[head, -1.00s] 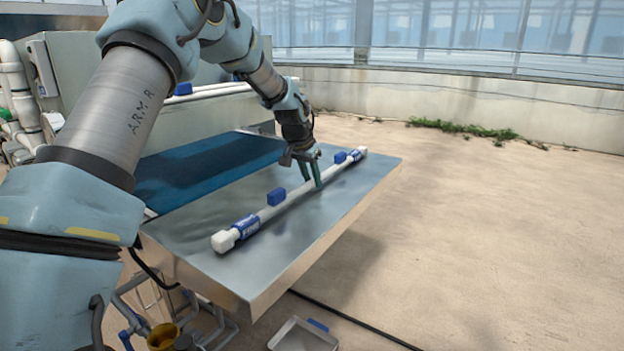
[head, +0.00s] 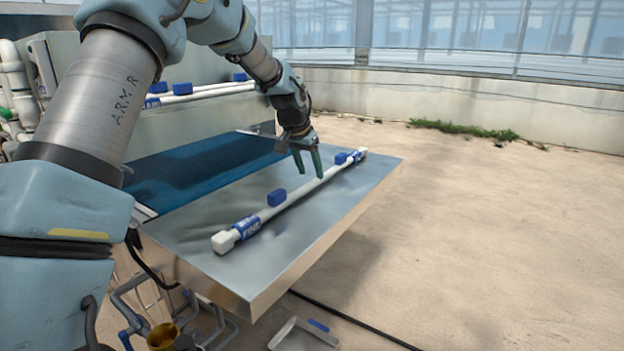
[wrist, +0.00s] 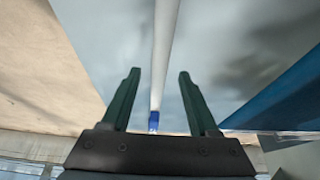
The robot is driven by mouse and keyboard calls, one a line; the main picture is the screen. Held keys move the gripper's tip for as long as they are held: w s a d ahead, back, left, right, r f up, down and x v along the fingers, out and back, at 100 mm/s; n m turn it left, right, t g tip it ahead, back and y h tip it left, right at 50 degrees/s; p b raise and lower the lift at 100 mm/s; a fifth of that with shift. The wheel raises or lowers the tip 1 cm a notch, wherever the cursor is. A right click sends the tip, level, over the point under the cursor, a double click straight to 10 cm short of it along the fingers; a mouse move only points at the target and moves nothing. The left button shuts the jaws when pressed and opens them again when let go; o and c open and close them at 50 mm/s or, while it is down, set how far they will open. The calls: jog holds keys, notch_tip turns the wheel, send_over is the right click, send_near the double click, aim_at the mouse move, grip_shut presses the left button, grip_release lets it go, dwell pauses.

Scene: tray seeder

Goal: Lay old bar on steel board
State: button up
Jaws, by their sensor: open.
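The old bar is a white pipe (head: 277,209) with white end caps, blue labels and blue blocks. It lies lengthwise on the steel board (head: 330,217), which is a bare metal slab. My gripper (head: 309,176) is open just above the bar, toward its far end. In the wrist view the bar (wrist: 164,50) runs between the two spread green fingers of my gripper (wrist: 157,75), with gaps on both sides. The fingers do not hold it.
A dark blue belt (head: 200,165) lies beside the board on the left. Another white bar (head: 200,94) with blue blocks is on the machine behind. A small metal tray (head: 300,337) is below the board's front edge. Open concrete floor is at the right.

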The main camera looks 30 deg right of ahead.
jog(key=v, duration=0.8)
jog(key=s+a+f+n, duration=0.1)
jog(key=a, duration=0.7)
jog(key=s+a+f+n+y, duration=0.1)
jog(key=a+f+n, duration=0.1)
jog(key=a, duration=0.5)
jog(key=s+a+f+n+y, duration=0.1)
jog(key=a+f+n, duration=0.1)
jog(key=a, duration=0.6)
jog(key=shift+s+a, duration=0.15)
jog(key=shift+a, duration=0.15)
jog(key=s+a+f+n, duration=0.2)
jog(key=s+a+n, duration=0.1)
jog(key=s+a, duration=0.4)
jog(key=s+a+f+n+y, duration=0.1)
jog(key=s+a+f+n, duration=0.2)
jog(key=s+a, duration=0.4)
jog(key=a, duration=0.3)
jog(key=shift+a+f+g+y, duration=0.15)
jog(key=shift+f+g+y, duration=0.05)
jog(key=shift+g+y, duration=0.1)
